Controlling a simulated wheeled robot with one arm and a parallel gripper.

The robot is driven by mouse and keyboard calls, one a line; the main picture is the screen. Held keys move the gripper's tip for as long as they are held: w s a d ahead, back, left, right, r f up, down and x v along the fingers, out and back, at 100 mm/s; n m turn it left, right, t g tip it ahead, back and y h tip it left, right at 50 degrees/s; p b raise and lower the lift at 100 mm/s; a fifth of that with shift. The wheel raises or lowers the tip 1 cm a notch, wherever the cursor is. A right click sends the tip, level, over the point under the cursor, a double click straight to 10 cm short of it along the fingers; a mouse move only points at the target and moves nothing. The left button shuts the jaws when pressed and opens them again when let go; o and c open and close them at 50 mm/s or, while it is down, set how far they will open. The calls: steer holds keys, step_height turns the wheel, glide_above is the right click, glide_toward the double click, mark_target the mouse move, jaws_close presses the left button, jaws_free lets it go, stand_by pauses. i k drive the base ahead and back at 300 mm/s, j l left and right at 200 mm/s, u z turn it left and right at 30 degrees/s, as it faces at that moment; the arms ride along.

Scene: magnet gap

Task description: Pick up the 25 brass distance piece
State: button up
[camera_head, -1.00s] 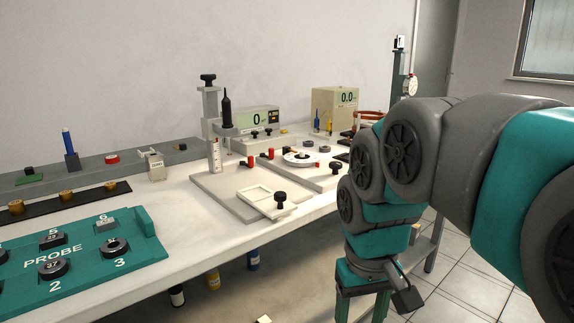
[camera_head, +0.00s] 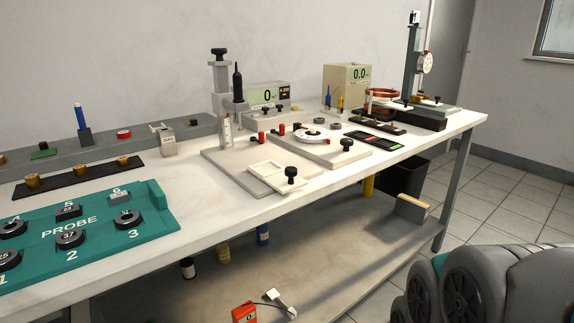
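Several brass pieces stand on a black strip (camera_head: 58,184) at the left of the bench: one at the left (camera_head: 33,181), one in the middle (camera_head: 80,171) and one at the right (camera_head: 122,161). They are short brass cylinders. No size mark is legible, so I cannot tell which is the 25. My gripper is out of view; only grey and teal links of my arm show at the lower right, well away from the brass pieces.
The teal probe tray (camera_head: 152,229) with dark rings lies in front of the strip. A grey ledge (camera_head: 60,157) runs behind it. A measuring stand (camera_head: 220,100) and pale plates (camera_head: 258,190) stand in mid-bench. Bare white bench (camera_head: 190,192) lies between tray and plates.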

mark_target(33, 181)
steer(key=u, duration=1.7)
